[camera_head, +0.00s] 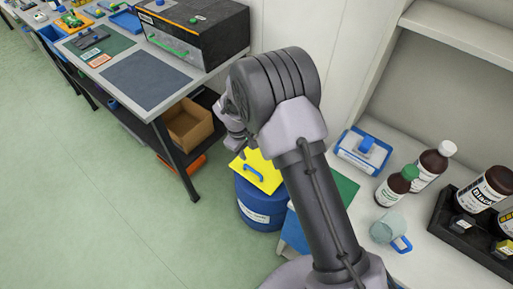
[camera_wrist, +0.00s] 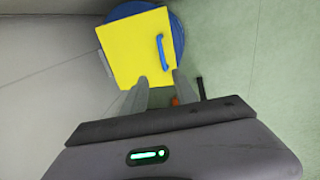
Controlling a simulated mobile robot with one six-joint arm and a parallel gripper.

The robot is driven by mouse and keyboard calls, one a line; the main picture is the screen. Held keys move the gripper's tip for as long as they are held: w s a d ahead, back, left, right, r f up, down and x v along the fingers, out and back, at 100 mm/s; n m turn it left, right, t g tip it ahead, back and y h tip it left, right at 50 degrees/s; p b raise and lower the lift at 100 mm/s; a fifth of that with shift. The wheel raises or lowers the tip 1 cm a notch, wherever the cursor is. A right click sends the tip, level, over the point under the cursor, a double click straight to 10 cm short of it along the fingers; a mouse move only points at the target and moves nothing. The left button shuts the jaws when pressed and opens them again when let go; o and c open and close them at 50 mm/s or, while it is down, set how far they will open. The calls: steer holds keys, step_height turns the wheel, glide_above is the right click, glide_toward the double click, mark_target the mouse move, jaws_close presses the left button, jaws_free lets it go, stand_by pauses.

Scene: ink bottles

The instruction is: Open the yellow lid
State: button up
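The yellow lid (camera_head: 268,182) is a flat square plate with a blue handle (camera_head: 254,173), lying on top of a round blue drum (camera_head: 258,206). It looks closed. In the wrist view the yellow lid (camera_wrist: 128,50) is at the top, with its blue handle (camera_wrist: 162,52) near the right edge and the drum's blue rim (camera_wrist: 178,35) behind it. My gripper (camera_wrist: 160,78) is open and empty, its two grey fingers apart and pointing toward the handle. It is above the lid; the exact gap cannot be told. In the head view my arm hides much of the gripper.
A counter (camera_head: 430,268) at right holds brown bottles (camera_head: 432,165), a glass mug (camera_head: 384,230), a blue-and-white box (camera_head: 362,150) and a black tray (camera_head: 450,221). A workbench (camera_head: 200,79) is at upper left, with a cardboard box (camera_head: 190,126) beneath. Green floor (camera_head: 110,200) at left is clear.

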mark_target(253, 170)
steer(key=f+b, duration=0.1)
steer(key=f, duration=0.4)
steer(key=w+d+f+b, duration=0.1)
steer(key=f+b, duration=0.1)
steer(key=f, duration=0.3)
steer(key=d+f+b, duration=0.1)
steer(key=f+b, duration=0.1)
steer(key=f, duration=0.3)
steer(key=shift+w+f, duration=0.35)
steer(key=shift+f, duration=0.05)
jaws_close()
